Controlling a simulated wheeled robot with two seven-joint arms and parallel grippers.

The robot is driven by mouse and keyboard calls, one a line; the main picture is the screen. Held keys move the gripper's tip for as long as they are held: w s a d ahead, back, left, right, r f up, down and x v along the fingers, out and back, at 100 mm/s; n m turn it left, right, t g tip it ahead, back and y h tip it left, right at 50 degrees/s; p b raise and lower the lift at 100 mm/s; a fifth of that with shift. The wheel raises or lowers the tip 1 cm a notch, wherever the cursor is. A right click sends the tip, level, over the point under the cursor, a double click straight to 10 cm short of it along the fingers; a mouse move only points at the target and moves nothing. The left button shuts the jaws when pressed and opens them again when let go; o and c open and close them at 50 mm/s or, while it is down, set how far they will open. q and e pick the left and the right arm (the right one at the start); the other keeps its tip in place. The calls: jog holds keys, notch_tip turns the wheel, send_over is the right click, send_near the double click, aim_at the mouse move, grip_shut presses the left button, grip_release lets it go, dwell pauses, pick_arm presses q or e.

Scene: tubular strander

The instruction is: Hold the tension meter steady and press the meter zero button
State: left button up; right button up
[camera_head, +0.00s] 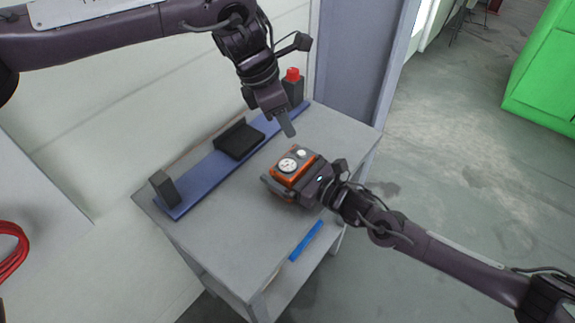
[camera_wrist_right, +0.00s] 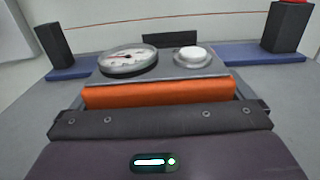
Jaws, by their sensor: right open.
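The orange tension meter (camera_head: 283,179) sits on the grey bench top, its grey face up. Its round white dial (camera_head: 288,165) and white zero button (camera_head: 301,153) show; in the right wrist view the dial (camera_wrist_right: 128,60) is left and the button (camera_wrist_right: 193,55) right. My right gripper (camera_head: 292,174) is open at the meter's near side, its fingers alongside the body; contact is unclear. My left gripper (camera_head: 287,124) hangs above the bench beyond the meter, apart from the button, pointing down. Only one finger outline shows, so its opening is unclear.
A blue rail (camera_head: 208,177) with dark blocks runs along the bench's back, with a red-topped post (camera_head: 293,88) at its far end. A blue strip (camera_head: 306,241) lies near the front edge. The grey bench top (camera_head: 225,225) is clear to the left.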

pick_arm(q)
jog(key=shift+c, duration=0.5)
pick_arm(e)
jog(key=c, duration=1)
pick_arm(q)
grip_shut()
pick_arm(e)
jog(key=shift+o, duration=0.2)
dwell(0.4)
